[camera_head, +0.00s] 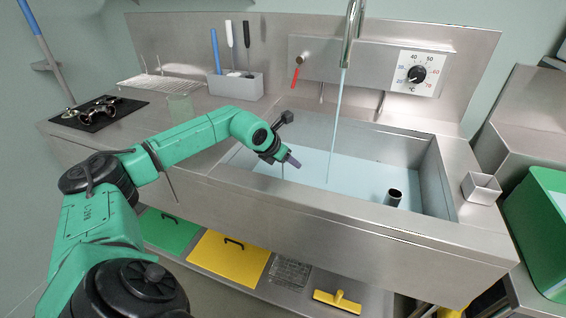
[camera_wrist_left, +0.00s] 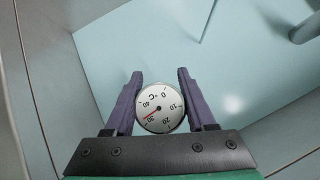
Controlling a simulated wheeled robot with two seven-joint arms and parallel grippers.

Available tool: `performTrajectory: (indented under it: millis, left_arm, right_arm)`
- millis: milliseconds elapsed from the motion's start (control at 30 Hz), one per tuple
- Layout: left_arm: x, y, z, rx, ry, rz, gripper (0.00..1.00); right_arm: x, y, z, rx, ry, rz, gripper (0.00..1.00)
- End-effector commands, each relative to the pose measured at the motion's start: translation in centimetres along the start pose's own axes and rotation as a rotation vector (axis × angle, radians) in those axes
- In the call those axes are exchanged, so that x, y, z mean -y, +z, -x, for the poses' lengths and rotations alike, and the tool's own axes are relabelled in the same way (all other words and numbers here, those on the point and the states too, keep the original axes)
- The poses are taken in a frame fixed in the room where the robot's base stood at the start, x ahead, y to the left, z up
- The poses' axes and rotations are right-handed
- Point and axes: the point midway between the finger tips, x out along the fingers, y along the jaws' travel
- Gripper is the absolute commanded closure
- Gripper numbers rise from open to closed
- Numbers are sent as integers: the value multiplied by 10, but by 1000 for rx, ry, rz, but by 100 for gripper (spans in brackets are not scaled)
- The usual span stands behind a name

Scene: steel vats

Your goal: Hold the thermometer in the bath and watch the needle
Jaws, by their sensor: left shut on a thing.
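My left gripper (camera_head: 292,161) is over the left part of the water bath (camera_head: 262,187). In the left wrist view, its purple fingers (camera_wrist_left: 160,95) are shut on the thermometer (camera_wrist_left: 161,120), one on each side of its round white dial. The red needle points between 30 and 40, nearer 30. In the head view a thin stem seems to hang below the fingers toward the pale blue water; its tip is not clear. My right gripper is not in view.
A tap (camera_head: 352,30) runs a stream into the bath. A dark-topped standpipe (camera_head: 393,197) stands at the bath's right. A temperature knob (camera_head: 417,74) is on the back panel. A grey holder (camera_head: 235,86) with tools and a glass beaker (camera_head: 180,106) stand on the left counter.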

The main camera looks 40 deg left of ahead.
Motion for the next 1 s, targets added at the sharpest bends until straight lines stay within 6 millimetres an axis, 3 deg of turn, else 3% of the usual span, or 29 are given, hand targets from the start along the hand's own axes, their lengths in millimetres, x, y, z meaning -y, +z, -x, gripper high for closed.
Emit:
performTrajectory:
  millis: [1000]
  left_arm:
    - [-7, 78, 91, 0, -1, 0, 98]
  right_arm:
    - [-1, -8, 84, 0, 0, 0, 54]
